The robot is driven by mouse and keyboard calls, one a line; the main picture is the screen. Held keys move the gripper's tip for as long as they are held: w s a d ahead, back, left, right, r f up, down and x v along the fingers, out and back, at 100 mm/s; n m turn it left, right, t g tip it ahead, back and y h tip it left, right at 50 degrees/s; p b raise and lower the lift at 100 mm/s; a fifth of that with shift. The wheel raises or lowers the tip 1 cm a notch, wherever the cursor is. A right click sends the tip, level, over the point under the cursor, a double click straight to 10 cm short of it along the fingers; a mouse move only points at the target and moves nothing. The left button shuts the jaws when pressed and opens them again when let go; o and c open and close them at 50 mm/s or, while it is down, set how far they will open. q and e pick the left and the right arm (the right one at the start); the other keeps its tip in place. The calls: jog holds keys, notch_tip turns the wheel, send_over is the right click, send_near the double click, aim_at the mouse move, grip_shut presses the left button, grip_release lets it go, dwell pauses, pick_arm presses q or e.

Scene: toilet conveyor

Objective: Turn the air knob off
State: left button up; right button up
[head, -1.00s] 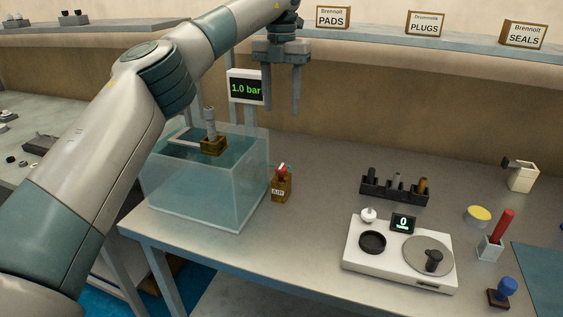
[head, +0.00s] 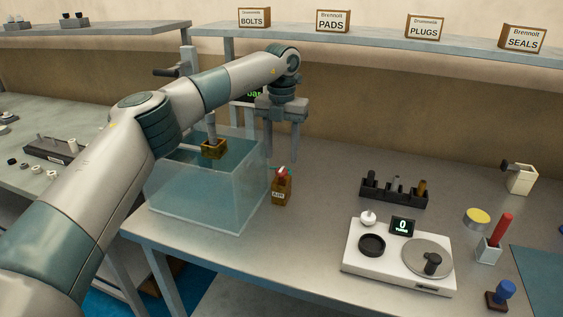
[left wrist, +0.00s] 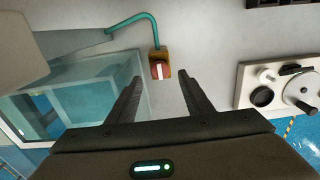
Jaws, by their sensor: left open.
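The air knob (head: 282,170) is red with a white bar, on top of a small brass-brown block labelled AIR (head: 281,190) beside the water tank. In the left wrist view the knob (left wrist: 160,70) lies ahead of the fingertips, roughly between them, with the white bar lengthwise and a green hose at the block. My left gripper (head: 281,160) points down with its fingers apart, just above and behind the knob; nothing is between them (left wrist: 158,78). I cannot tell whether a finger touches the knob. My right gripper is not in view.
A clear water tank (head: 205,195) with a brass fitting (head: 213,149) stands left of the block. A pressure display is mostly hidden behind my left arm. The bench between is clear.

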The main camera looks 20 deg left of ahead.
aim_at(281, 169)
pick_arm(q)
jog(key=shift+f, duration=2.3)
jog(key=shift+c, duration=0.5)
jog(key=c, duration=0.9)
